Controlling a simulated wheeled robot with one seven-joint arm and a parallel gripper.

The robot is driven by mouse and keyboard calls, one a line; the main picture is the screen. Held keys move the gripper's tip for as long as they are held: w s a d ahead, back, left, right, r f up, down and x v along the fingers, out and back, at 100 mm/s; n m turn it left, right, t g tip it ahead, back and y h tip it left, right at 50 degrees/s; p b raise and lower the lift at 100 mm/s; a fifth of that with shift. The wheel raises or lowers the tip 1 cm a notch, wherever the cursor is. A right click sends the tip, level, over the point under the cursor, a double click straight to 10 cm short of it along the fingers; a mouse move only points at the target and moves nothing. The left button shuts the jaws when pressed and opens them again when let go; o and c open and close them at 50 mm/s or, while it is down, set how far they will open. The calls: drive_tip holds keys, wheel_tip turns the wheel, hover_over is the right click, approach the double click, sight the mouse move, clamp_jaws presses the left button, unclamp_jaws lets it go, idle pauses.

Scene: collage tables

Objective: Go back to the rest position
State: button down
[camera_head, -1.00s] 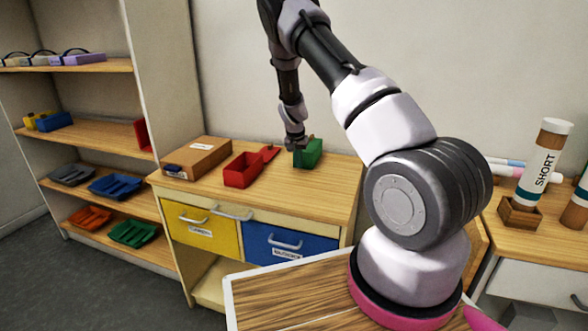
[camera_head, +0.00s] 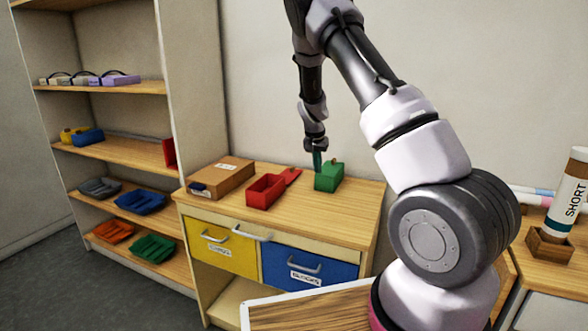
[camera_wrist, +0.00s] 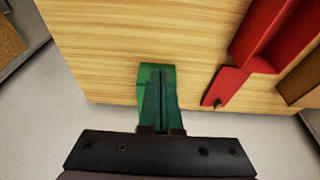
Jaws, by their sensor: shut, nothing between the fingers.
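My gripper (camera_head: 317,165) hangs fingers-down from my arm, just left of a small green box (camera_head: 332,179) on the wooden cabinet top. Its teal fingers are together with nothing between them. In the wrist view the closed fingers (camera_wrist: 158,82) overlap the green box (camera_wrist: 143,92) and hide much of it. I cannot tell whether the fingertips touch the box.
A red open box (camera_head: 264,194) with its lid (camera_head: 292,176) and a brown box (camera_head: 221,178) stand left on the cabinet (camera_head: 352,210). Shelves (camera_head: 120,144) with trays are further left. At right a SHORT-labelled tube (camera_head: 568,195) stands in a wooden holder.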

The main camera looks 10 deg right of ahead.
drive_tip(key=s+a+r+t+y, duration=0.1)
drive_tip(key=s+a+r+y, duration=0.1)
drive_tip(key=s+r, duration=0.9)
drive_tip(key=s+a+r+t+y, duration=0.15)
drive_tip(key=s+r, duration=0.55)
drive_tip(key=r, duration=0.7)
drive_tip(key=s+a+r+n+t, duration=0.1)
drive_tip(key=s+r, duration=0.2)
drive_tip(key=s, duration=0.7)
drive_tip(key=s+a+r+n+t, duration=0.1)
drive_tip(key=s+r+n, duration=0.1)
drive_tip(key=s, duration=0.8)
drive_tip(key=shift+v, duration=0.9)
drive_tip(key=shift+w+a+r+y, duration=0.15)
drive_tip(key=shift+a+y, duration=0.05)
drive_tip(key=shift+y, duration=0.05)
